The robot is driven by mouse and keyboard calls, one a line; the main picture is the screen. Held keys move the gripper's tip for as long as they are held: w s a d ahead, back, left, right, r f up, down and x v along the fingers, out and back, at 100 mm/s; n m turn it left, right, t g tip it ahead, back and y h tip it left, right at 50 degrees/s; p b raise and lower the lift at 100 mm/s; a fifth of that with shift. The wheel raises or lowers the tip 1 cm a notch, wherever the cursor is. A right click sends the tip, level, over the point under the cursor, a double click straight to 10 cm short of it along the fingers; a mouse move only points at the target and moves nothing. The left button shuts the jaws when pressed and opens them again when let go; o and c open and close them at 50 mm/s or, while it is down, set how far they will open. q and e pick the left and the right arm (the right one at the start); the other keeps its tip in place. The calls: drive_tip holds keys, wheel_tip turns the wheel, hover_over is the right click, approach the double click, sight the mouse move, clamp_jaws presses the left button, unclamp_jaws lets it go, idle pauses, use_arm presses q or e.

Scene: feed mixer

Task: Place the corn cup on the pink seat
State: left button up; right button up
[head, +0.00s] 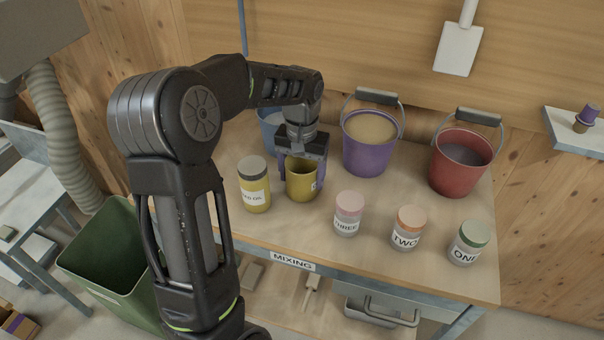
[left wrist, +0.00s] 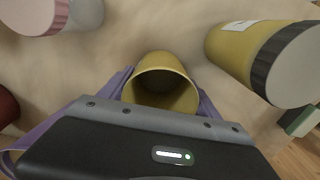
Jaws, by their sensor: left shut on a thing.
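I cannot make out a pink seat; a jar marked THREE (head: 347,222) has a pink lid. My right gripper is out of view.
A yellow oil jar (head: 256,196) stands close left of the cup. Blue (head: 268,119), purple (head: 366,155) and red (head: 455,178) buckets stand behind. Jars TWO (head: 406,240) and ONE (head: 465,251) stand front right. A green bin (head: 110,255) is at left.

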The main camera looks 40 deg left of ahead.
use_arm(q)
drive_tip(key=shift+f, duration=0.2)
drive_tip(key=o, duration=1.4)
drive_tip(key=shift+r, duration=0.15)
wheel_tip(320, 180, up, 12)
drive_tip(key=shift+r+b, duration=0.1)
drive_tip(key=shift+b, duration=0.2)
drive_tip(key=shift+o, duration=0.4)
